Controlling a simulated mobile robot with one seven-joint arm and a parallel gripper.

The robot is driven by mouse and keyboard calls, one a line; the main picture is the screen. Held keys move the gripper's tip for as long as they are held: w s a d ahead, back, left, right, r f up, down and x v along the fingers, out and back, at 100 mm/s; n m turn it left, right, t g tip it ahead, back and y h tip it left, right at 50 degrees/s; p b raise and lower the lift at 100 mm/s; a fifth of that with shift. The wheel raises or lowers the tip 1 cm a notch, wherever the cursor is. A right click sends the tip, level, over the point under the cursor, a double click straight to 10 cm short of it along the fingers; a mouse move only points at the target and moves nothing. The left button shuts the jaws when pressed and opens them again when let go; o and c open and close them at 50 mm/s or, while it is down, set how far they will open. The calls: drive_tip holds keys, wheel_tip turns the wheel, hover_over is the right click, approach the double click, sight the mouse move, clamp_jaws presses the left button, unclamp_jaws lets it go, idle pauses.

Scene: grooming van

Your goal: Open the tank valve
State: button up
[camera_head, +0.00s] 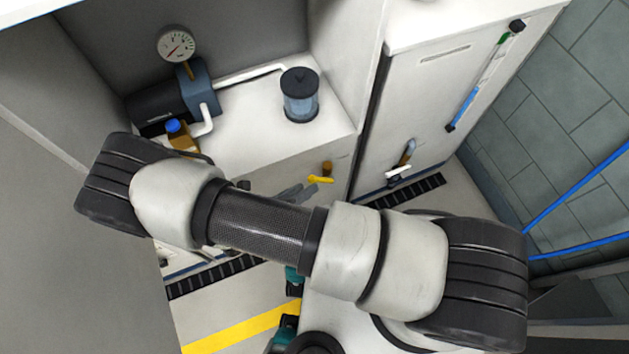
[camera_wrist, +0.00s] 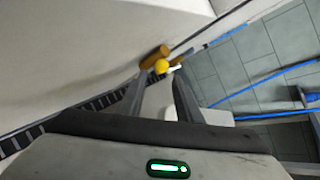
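A brass valve (camera_head: 327,168) with a yellow lever (camera_head: 320,180) sticks out of the white cabinet front, left of centre. In the wrist view the brass body (camera_wrist: 154,55) and the yellow lever's end (camera_wrist: 162,67) show just beyond my fingertips. A second valve (camera_head: 407,153) with a white handle (camera_head: 397,173) sits low on the white tank (camera_head: 420,100) with the level tube. My gripper (camera_wrist: 160,84) is open, with nothing between its fingers. In the head view its grey fingers (camera_head: 290,192) show close to the left of the yellow lever, and my arm hides the rest.
A pump with a gauge (camera_head: 177,45), a blue-capped brass fitting (camera_head: 174,128) and a clear canister (camera_head: 300,96) stand on the counter at left. A blue hose (camera_head: 580,190) runs at right. A dark floor grating (camera_head: 405,191) lies below the tank.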

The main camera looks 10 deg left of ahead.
drive_tip(key=v, duration=0.9)
drive_tip(key=shift+c, duration=0.3)
